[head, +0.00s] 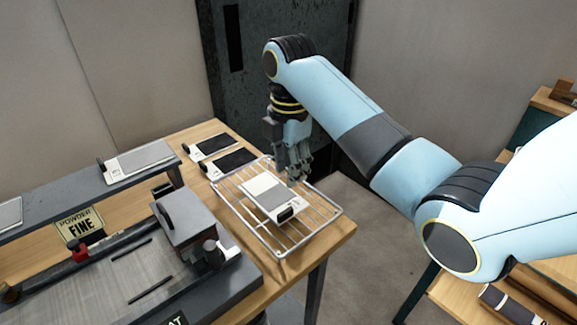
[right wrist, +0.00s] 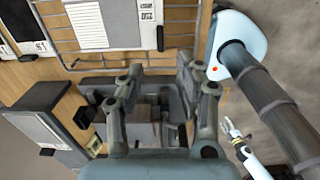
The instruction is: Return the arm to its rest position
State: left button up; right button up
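My right arm reaches in from the right in the head view, bent at the elbow. Its gripper (head: 293,172) hangs down over the wire rack (head: 262,238), just behind a white and grey flat packet (head: 270,193) lying on it. In the right wrist view the gripper's fingers (right wrist: 160,88) stand apart with nothing held between them. The packet (right wrist: 105,22) lies beyond the fingers there. The left gripper is not in the head view. A small, distant gripper-like end (right wrist: 236,135) shows in the right wrist view, too small to read.
The rack stands on a wooden table (head: 340,232). Two black-and-white packets (head: 230,162) lie beside it. A grey machine (head: 185,225) and a raised shelf (head: 75,190) stand to the left. A wooden surface (head: 455,300) is at lower right. Floor (head: 375,230) shows between.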

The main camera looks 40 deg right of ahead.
dwell(0.3)
jog(key=s+a+r+m+t, duration=0.1)
jog(key=s+m+t, duration=0.1)
jog(key=s+m, duration=0.85)
jog(key=s+a+r+m+t, duration=0.15)
jog(key=s+m, duration=0.55)
jog(key=s, duration=0.7)
notch_tip(320, 180, down, 36)
jog(key=s+d+f+g+h+b, duration=0.1)
jog(key=s+d+g+b, duration=0.1)
jog(key=b, duration=0.7)
jog(key=s+d+f+m+b, duration=0.1)
jog(key=s+f+b, duration=0.5)
jog(key=s+f, duration=1.2)
notch_tip(320, 180, down, 3)
jog(key=shift+s+d+r+g, duration=0.15)
jog(key=shift+s+r+g, duration=0.05)
jog(key=shift+g, duration=0.15)
